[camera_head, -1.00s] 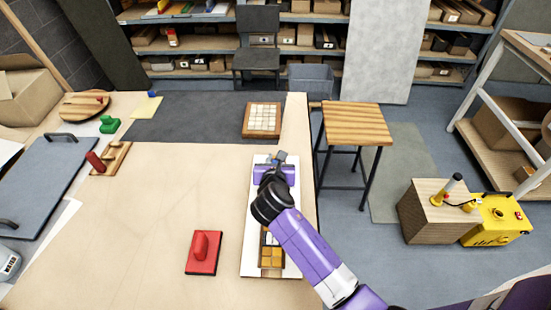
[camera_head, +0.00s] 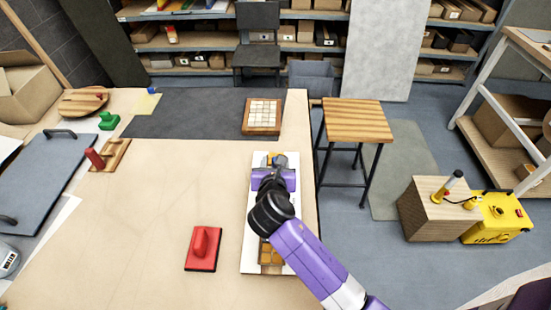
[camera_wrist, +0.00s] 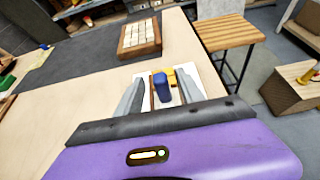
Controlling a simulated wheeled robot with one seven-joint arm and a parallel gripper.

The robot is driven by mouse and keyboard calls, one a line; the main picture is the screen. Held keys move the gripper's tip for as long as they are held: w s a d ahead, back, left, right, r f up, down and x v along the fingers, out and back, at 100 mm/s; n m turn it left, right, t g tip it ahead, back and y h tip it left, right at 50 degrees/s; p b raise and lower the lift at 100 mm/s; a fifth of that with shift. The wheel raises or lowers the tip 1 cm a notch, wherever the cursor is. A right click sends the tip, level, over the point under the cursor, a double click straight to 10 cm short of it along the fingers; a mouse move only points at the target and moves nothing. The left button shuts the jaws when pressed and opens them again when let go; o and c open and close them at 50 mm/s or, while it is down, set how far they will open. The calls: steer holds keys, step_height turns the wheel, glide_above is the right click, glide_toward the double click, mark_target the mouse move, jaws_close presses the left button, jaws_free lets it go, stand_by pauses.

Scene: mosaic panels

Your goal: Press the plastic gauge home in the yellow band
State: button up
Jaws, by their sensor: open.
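A white board (camera_head: 251,225) lies along the table's right side, with orange-yellow tiles (camera_head: 270,254) in a frame near its front end. My gripper (camera_head: 280,162) is low over the board's far end, and my arm hides much of its middle. In the wrist view, a small upright blue piece (camera_wrist: 161,88) stands between the open fingers of my gripper (camera_wrist: 160,86), with no clear contact on either side. It may be the plastic gauge. A yellow patch (camera_wrist: 171,76) shows just behind it, perhaps part of the yellow band. Whether the blue piece is seated cannot be told.
A red float (camera_head: 203,248) lies left of the board. A wooden stool (camera_head: 357,122) stands off the table's right edge. The table's middle is clear.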

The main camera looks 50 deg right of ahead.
steer(key=shift+v, duration=1.65)
steer(key=shift+f, duration=0.1)
